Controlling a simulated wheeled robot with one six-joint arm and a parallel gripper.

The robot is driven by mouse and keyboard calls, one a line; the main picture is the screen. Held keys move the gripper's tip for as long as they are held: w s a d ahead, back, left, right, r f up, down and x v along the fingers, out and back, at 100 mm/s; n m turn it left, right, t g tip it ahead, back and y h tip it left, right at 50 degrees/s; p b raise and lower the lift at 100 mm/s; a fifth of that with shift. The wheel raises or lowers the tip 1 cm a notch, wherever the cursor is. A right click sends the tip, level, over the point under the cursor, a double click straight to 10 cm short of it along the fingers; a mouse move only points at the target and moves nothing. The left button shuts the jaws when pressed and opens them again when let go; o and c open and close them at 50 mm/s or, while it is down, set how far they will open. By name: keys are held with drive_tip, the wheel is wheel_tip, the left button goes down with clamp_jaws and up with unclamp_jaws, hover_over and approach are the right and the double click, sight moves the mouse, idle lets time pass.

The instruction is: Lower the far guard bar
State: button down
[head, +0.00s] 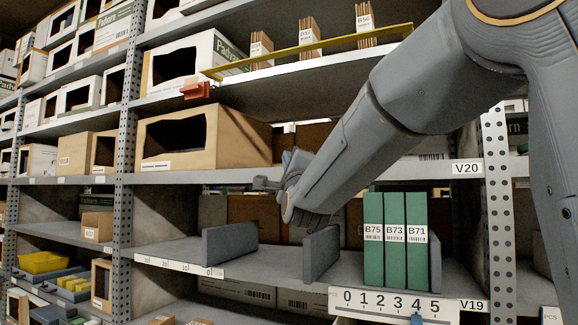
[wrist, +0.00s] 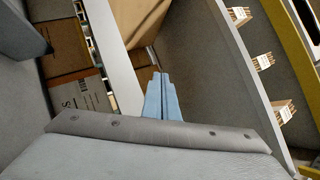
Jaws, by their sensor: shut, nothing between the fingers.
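A yellow guard bar (head: 310,48) runs along the front of the upper shelf, a little above its edge, in the head view. Part of a yellow bar (wrist: 290,38) also shows at the right of the wrist view. A red-orange block (head: 196,90) sits on the shelf front below the bar's left end. My gripper (head: 262,183) is below and apart from the bar, near the V20 shelf edge, pointing left. Its blue fingers (wrist: 159,82) are together and empty in the wrist view. My arm hides what lies beyond the bar's right end.
Tagged bundles (head: 310,36) stand behind the bar. An open cardboard box (head: 200,140) sits on the V20 shelf (head: 400,172). Grey dividers (head: 230,241) and green binders (head: 394,240) stand on the V19 shelf below. A perforated post (head: 125,130) rises at left.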

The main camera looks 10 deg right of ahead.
drive_tip(key=shift+a+f+n, duration=0.25)
drive_tip(key=shift+f+n, duration=0.05)
drive_tip(key=shift+f, duration=0.5)
drive_tip(key=s+f+n+g+y, duration=0.15)
drive_tip(key=f+n+g, duration=0.25)
drive_tip(key=f, duration=0.7)
drive_tip(key=s+d+f+n+g, duration=0.1)
drive_tip(key=s+f+n+g, duration=0.15)
drive_tip(key=f, duration=0.85)
drive_tip(key=s+f+n+g, duration=0.2)
drive_tip(key=f+n+g, duration=0.25)
drive_tip(key=f, duration=0.65)
drive_tip(key=s+d+f+n+g, duration=0.1)
drive_tip(key=s+f+n+g, duration=0.4)
drive_tip(key=s+f, duration=0.6)
drive_tip(key=s+d+f+n+g, duration=0.2)
drive_tip(key=s+f+n+g, duration=0.3)
drive_tip(key=s+f, duration=0.6)
drive_tip(key=s+g, duration=0.2)
drive_tip(key=s, duration=0.5)
drive_tip(key=shift+s, duration=0.2)
drive_tip(key=shift+f, duration=0.1)
